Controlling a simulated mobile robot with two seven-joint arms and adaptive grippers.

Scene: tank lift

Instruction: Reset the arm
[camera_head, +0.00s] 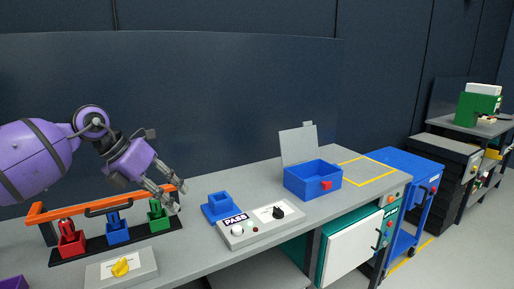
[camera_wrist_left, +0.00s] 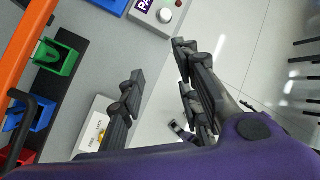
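My left arm comes in from the left in the head view. Its gripper (camera_head: 176,198) is over the workbench, close to the green holder (camera_head: 158,215) at the right end of the orange-framed rack (camera_head: 100,205). In the left wrist view the two dark fingers (camera_wrist_left: 159,62) stand apart with nothing between them, with bench top and floor beyond. The green holder (camera_wrist_left: 58,57) is left of the fingers there, apart from them. My right gripper shows in neither view.
The rack also has a red holder (camera_head: 70,240) and a blue holder (camera_head: 117,229). A yellow-knob box (camera_head: 121,268), a small blue block (camera_head: 219,207), a PASS panel (camera_head: 262,224) and an open blue box (camera_head: 312,181) stand on the bench. A yellow-outlined area (camera_head: 368,171) is empty.

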